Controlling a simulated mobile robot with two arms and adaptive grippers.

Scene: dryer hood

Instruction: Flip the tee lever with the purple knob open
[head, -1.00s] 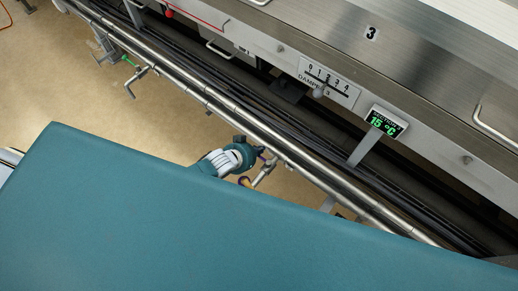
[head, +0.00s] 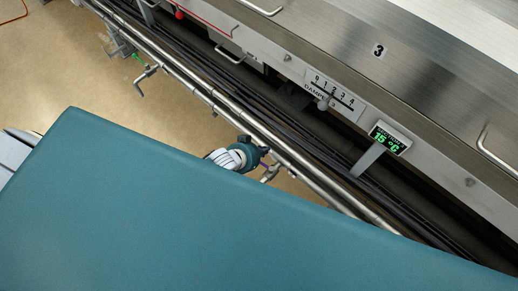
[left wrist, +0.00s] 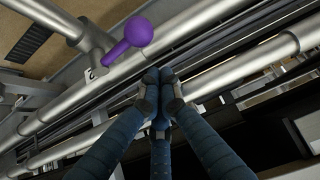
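In the head view only a sliver of purple (head: 264,163) shows beside my left gripper (head: 260,157), next to the tee fitting (head: 271,173) below the long pipes. In the wrist view the fingers of my left gripper (left wrist: 159,79) are drawn together with nothing seen between them. The knob stands free, beyond and to the left of the fingertips. My right gripper is not in view.
Long steel pipes (head: 225,103) run diagonally past the gripper, with dark lines behind them. The steel machine front carries a damper scale (head: 333,92) and a display (head: 390,138) reading 15 °C. Another fitting with a green part (head: 137,57) is at the upper left. Floor (head: 60,70) is open at left.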

